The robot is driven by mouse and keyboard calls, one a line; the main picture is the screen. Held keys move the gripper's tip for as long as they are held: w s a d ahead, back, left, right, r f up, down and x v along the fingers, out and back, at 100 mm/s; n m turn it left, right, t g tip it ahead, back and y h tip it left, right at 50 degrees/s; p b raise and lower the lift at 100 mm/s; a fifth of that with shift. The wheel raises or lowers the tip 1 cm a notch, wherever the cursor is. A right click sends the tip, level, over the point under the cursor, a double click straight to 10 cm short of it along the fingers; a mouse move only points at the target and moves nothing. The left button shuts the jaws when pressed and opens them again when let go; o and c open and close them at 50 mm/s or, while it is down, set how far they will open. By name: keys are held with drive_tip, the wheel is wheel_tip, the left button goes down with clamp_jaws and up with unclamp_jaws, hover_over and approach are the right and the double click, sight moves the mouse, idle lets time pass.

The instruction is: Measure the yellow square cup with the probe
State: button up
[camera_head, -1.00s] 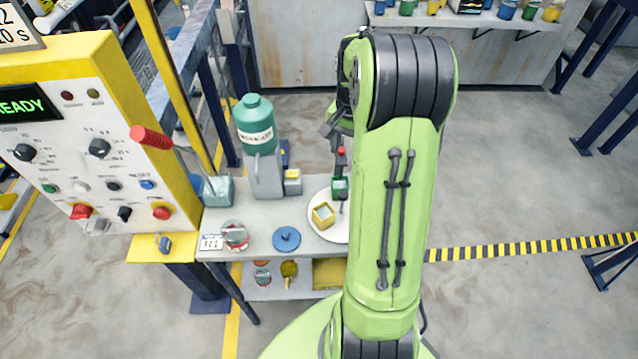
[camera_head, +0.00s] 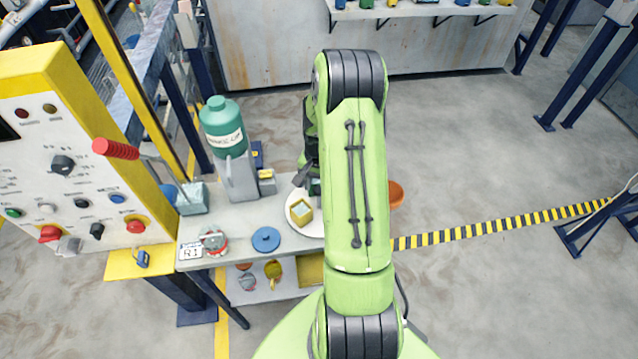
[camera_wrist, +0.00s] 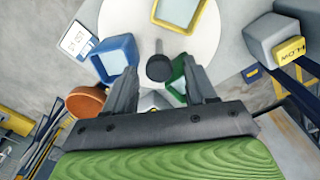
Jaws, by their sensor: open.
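The yellow square cup (camera_head: 300,212) stands on a round white plate (camera_head: 314,228) on the bench, with a pale inside. In the wrist view the cup (camera_wrist: 180,12) is cut off by the top edge. My gripper (camera_wrist: 160,65) is open above the plate, its fingers either side of a dark round-headed piece (camera_wrist: 159,68) with a short stem. I cannot tell whether this is the probe. A blue square cup (camera_wrist: 117,58) is by the left finger and a green cup (camera_wrist: 179,82) by the right finger. In the head view my arm mostly hides my gripper.
A grey box with a yellow label (camera_wrist: 272,38) stands beside the plate. A green-topped bottle (camera_head: 222,125), a blue disc (camera_head: 266,239) and a red-and-grey item (camera_head: 214,241) share the bench. An orange bowl (camera_head: 396,194) shows right of my arm. A control panel (camera_head: 75,150) is at left.

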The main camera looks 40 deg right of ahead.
clamp_jaws()
